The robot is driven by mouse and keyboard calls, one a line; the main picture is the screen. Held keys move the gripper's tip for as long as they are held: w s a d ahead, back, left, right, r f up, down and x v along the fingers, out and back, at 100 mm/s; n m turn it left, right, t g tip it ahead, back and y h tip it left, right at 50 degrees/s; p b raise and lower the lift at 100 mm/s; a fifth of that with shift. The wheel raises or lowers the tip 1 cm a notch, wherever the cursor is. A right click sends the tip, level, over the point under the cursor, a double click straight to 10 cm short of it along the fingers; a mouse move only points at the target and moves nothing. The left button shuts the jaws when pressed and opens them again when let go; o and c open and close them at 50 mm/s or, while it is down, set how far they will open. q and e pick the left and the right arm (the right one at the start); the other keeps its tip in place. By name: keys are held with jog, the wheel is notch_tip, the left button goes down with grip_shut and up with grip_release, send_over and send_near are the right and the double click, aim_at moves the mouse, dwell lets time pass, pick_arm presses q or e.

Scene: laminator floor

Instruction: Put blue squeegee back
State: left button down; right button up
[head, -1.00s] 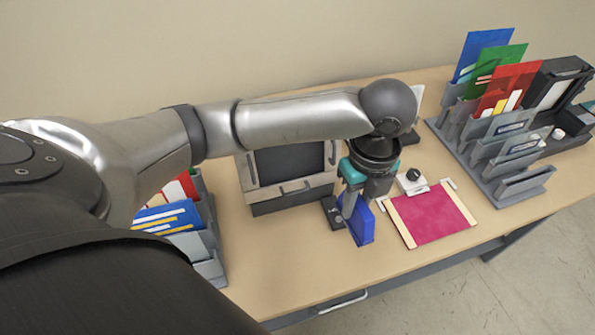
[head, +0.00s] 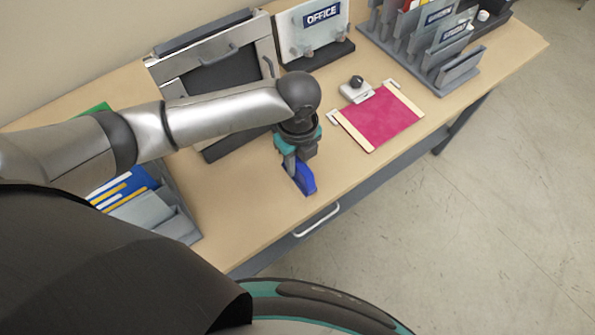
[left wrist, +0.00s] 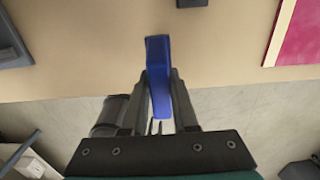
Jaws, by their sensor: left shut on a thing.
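The blue squeegee (head: 305,179) is held by my left gripper (head: 294,164) over the front part of the desk. It hangs below the gripper in the head view; I cannot tell whether it touches the desktop. In the left wrist view the blue squeegee (left wrist: 157,62) stands out between the two fingers of my left gripper (left wrist: 160,105), which is shut on it. A small dark block (left wrist: 185,3), seen only in part, lies on the desk at the top of that view. My right gripper is not in view.
A pink sheet on a board (head: 382,119) lies right of the gripper. A grey framed machine (head: 215,75) and an OFFICE sign stand (head: 318,57) are behind. File racks stand at left (head: 175,222) and far right (head: 430,45). A drawer handle (head: 317,221) is on the desk front.

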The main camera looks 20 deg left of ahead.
aim_at(298, 174)
pick_arm(q)
jog(key=shift+f+b, duration=0.3)
jog(key=shift+f, duration=1.9)
jog(key=shift+f, duration=0.2)
jog(key=c, duration=0.7)
grip_release()
jog(key=shift+r, duration=0.1)
notch_tip(298, 174, up, 12)
jog(key=shift+r+p, duration=0.15)
jog(key=shift+p, duration=0.75)
